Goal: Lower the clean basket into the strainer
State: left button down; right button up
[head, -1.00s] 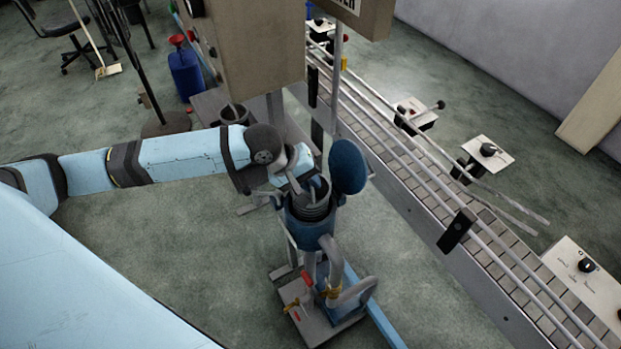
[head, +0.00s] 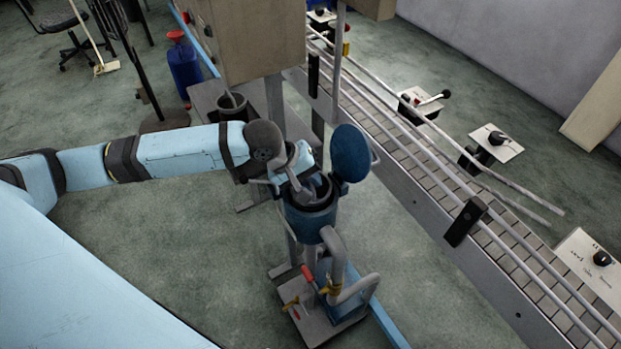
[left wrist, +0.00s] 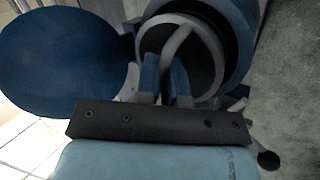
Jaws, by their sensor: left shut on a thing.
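The strainer (head: 310,225) is a blue upright pot on pipes, open at the top. Its round blue lid (head: 350,153) is swung up on the right; the lid also fills the upper left of the left wrist view (left wrist: 62,62). My left gripper (head: 304,184) is at the strainer's mouth, shut on the bail handle of the clean basket (left wrist: 142,42). In the left wrist view the basket's grey rim and arched handle sit within the blue mouth. Most of the basket is hidden by the pot wall and my gripper; I cannot tell whether it is seated. My right gripper is not in view.
A dark bucket (head: 233,106) stands on a grey bench behind my wrist. Pipes with a red-handled valve (head: 307,274) rise from a base below the strainer. Open floor lies left of it.

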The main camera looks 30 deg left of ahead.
pick_arm(q)
jog(key=shift+f, duration=2.3)
jog(key=c, duration=1.2)
grip_release()
jog(key=shift+o, duration=0.2)
